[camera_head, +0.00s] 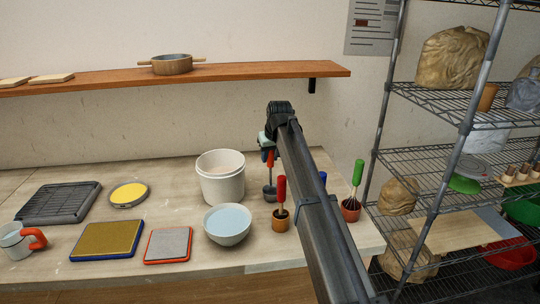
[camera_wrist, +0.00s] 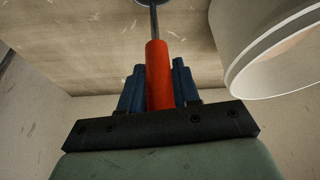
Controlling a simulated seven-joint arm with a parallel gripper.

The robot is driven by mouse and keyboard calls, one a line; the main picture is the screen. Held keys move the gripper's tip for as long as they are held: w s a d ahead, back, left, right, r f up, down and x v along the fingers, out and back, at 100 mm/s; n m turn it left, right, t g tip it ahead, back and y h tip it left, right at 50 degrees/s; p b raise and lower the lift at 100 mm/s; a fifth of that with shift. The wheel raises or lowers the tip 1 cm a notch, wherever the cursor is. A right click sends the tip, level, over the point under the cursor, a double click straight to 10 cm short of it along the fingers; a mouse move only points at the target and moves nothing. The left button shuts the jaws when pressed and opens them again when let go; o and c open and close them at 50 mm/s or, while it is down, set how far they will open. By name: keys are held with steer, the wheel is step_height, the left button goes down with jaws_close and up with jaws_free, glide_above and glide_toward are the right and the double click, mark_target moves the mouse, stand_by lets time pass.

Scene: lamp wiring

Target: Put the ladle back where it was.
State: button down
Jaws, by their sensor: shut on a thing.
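My gripper (camera_head: 267,148) is shut on the red handle of the ladle (camera_head: 270,184), behind and right of the white bucket. The ladle hangs roughly upright, with its grey bowl low over the table; I cannot tell whether it touches. In the wrist view, the blue fingers of my gripper (camera_wrist: 158,88) sit on both sides of the ladle's red handle (camera_wrist: 157,62). Its thin metal shaft runs to the top edge, where the bowl is mostly cut off.
The white bucket (camera_head: 221,184) stands close left of the ladle. A bowl of bluish liquid (camera_head: 228,224) is in front. A small brown pot (camera_head: 281,222) holds a red-handled tool; a reddish pot (camera_head: 350,212) holds a green-handled whisk (camera_head: 357,176). My arm hides part of a blue-handled thing (camera_head: 323,178).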

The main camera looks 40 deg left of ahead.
steer(key=c, duration=0.8)
jaws_free()
steer(key=shift+r, duration=0.1)
steer(key=v, duration=1.2)
